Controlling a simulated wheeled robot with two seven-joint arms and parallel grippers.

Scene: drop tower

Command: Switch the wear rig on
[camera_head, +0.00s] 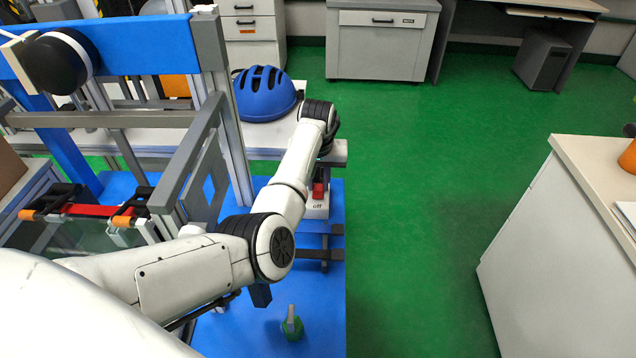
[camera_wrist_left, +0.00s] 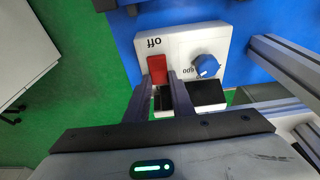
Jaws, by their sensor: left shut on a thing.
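The wear rig's control box (camera_wrist_left: 187,40) is white, with a red switch (camera_wrist_left: 157,68) beside an upside-down "off" label. A blue knob (camera_wrist_left: 206,66) sits to the right of the switch. In the head view the box (camera_head: 315,210) stands low beside the rig frame, and the red switch (camera_head: 318,190) shows on it above the word "off". My left gripper (camera_wrist_left: 159,80) is shut on the red switch, with one finger on each side of it. In the head view my arm and wrist hide most of this gripper. My right gripper is not in view.
A grey metal frame (camera_head: 232,120) with a blue crossbeam stands close to my left arm. A blue helmet (camera_head: 264,93) lies on a white bench behind the wrist. A white cabinet (camera_head: 570,240) stands at right, with open green floor (camera_head: 430,170) between.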

